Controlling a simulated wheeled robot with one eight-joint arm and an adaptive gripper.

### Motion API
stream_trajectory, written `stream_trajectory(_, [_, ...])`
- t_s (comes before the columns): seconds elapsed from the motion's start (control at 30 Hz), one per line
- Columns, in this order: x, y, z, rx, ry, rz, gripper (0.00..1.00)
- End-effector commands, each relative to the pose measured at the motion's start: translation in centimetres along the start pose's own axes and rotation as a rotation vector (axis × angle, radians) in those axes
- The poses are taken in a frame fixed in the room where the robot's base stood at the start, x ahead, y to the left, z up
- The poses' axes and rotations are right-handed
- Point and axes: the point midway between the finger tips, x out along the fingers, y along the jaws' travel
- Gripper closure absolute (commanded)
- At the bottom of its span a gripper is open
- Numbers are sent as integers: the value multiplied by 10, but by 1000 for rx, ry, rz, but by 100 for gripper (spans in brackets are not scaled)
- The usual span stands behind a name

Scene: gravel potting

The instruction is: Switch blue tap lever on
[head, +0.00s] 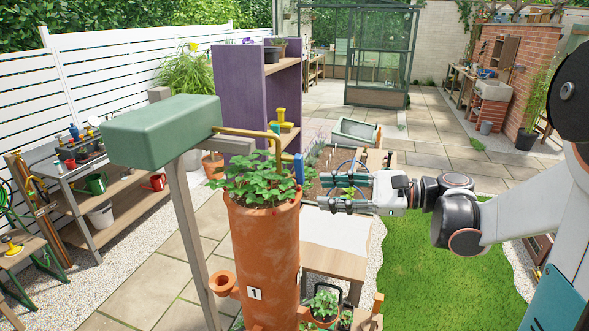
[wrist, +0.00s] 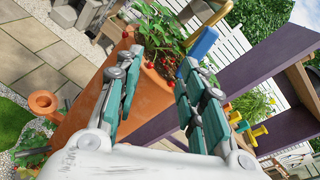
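The blue tap lever (head: 299,168) hangs at the end of a brass pipe (head: 248,133), just above the right rim of a terracotta strawberry planter (head: 264,250). It looks roughly upright in the head view. In the wrist view the blue lever (wrist: 204,42) shows at the top, beyond the right fingertip and beside the strawberry leaves. My gripper (head: 324,192) is a little right of and below the lever. In the wrist view my gripper (wrist: 160,62) has its teal-padded fingers wide apart with nothing held between them. The gap between gripper and lever is hard to judge.
A green tank (head: 160,130) on a post feeds the brass pipe. The strawberry plant (head: 258,178) spreads beside the lever. A purple shelf (head: 240,98) stands behind. A wooden table (head: 335,262) is below my gripper. Open lawn (head: 440,270) lies to the right.

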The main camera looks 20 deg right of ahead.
Motion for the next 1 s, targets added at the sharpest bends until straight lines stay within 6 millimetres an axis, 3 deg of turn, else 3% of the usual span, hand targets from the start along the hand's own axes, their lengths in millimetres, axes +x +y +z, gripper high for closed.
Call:
stream_trajectory(0.03, [-20, -10, -6, 71, -22, -40, 63])
stream_trajectory(0.13, [-45, -23, -13, 178, -62, -86, 63])
stream_trajectory(0.33, [-53, -29, -14, 245, -89, -110, 63])
stream_trajectory(0.47, [-38, -31, -12, 245, -89, -107, 63])
stream_trajectory(1.0, [61, -42, -5, 243, -87, -106, 63])
